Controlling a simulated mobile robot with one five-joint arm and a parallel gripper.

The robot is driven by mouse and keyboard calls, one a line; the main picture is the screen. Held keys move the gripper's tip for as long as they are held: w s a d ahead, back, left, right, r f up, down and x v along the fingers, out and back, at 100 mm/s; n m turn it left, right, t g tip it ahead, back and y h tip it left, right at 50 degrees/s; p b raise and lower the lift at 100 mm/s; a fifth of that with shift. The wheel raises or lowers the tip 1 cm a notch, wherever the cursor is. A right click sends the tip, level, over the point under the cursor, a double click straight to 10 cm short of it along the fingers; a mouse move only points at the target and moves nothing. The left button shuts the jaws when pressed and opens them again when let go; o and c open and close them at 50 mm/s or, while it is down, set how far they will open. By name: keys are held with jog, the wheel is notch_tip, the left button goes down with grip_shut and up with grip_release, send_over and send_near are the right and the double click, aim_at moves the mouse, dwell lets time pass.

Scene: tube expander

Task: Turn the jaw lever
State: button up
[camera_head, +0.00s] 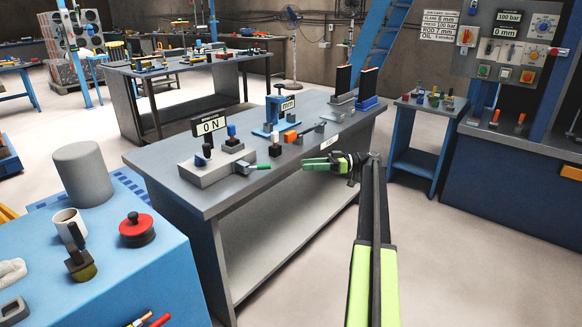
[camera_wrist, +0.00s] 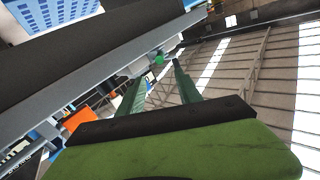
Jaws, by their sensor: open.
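The jaw lever (camera_head: 258,166) is a short rod with a green grip, sticking out to the right from a grey machine (camera_head: 214,169) on the workbench. An "ON" sign (camera_head: 210,125) stands behind that machine. My gripper (camera_head: 304,164) is to the right of the lever, by the bench's front edge, with its green fingers pointing left. A clear gap separates the fingertips from the grip. In the wrist view, my gripper (camera_wrist: 159,70) is open and empty. A small green end, apparently the lever's grip (camera_wrist: 159,59), shows beyond and between the fingertips.
A blue table (camera_head: 150,270) with a red round part (camera_head: 136,230) is at front left. Open floor lies right of the bench.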

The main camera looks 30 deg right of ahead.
jog(key=shift+v, duration=1)
